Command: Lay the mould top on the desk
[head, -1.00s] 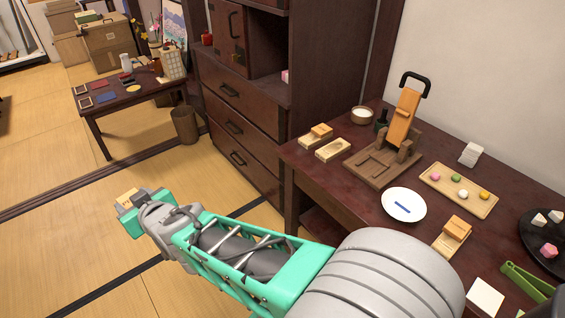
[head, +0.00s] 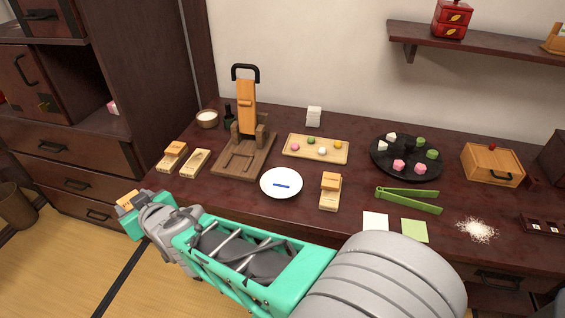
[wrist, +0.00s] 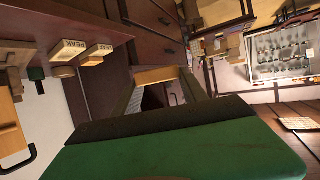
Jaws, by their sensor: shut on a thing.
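My gripper (head: 130,212) is at the left, shut on a small light-wood piece, which looks like the mould top (head: 127,199). My gripper is in front of the desk's left end and apart from it. In the wrist view a strip of the wooden piece (wrist: 157,75) shows beyond the dark edge of the green gripper part; the rest is hidden. The dark red-brown desk (head: 345,225) fills the middle and right of the head view. A wooden mould (head: 330,191), a stacked mould (head: 173,156) and a flat mould part (head: 195,163) stand on it.
A wooden press (head: 243,150) with a black handle stands at the desk's left. A white plate (head: 268,193), sweets tray (head: 318,157), black round plate (head: 381,172), green tongs (head: 408,206) and wooden box (head: 493,177) take up much of the top. Bare patches lie along the front.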

